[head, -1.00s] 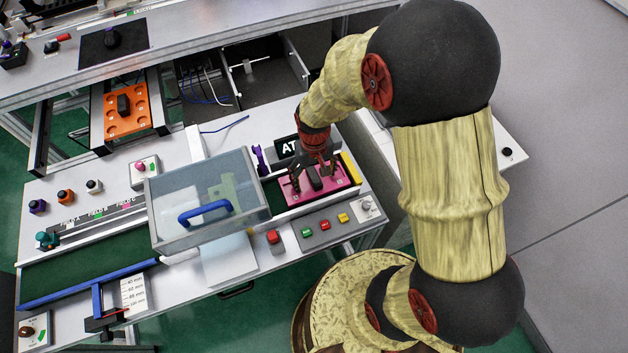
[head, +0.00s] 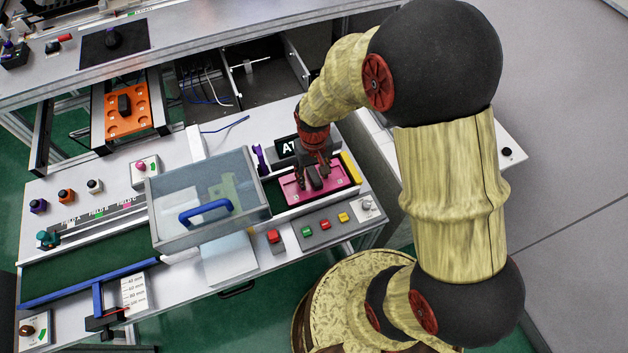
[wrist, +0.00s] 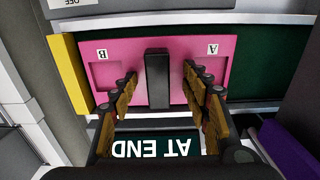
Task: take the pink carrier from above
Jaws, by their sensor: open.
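The pink carrier (head: 335,182) lies flat on the dark green belt at the right end of the bench, with a black upright handle block (wrist: 158,80) in its middle. In the wrist view the pink carrier (wrist: 118,50) shows the letters B and A beside its recesses. My gripper (head: 314,178) is directly over the carrier, pointing down. In the wrist view my gripper (wrist: 160,88) is open, one finger on each side of the black handle. Gaps show between both fingers and the handle. The height of the fingertips over the carrier is hard to tell.
A yellow stop (head: 350,168) borders the carrier's right end. The AT END sign (head: 287,147) stands behind it. A purple bracket (head: 260,160) and a clear cover with a blue handle (head: 205,210) are to the left. Coloured buttons (head: 325,225) line the front.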

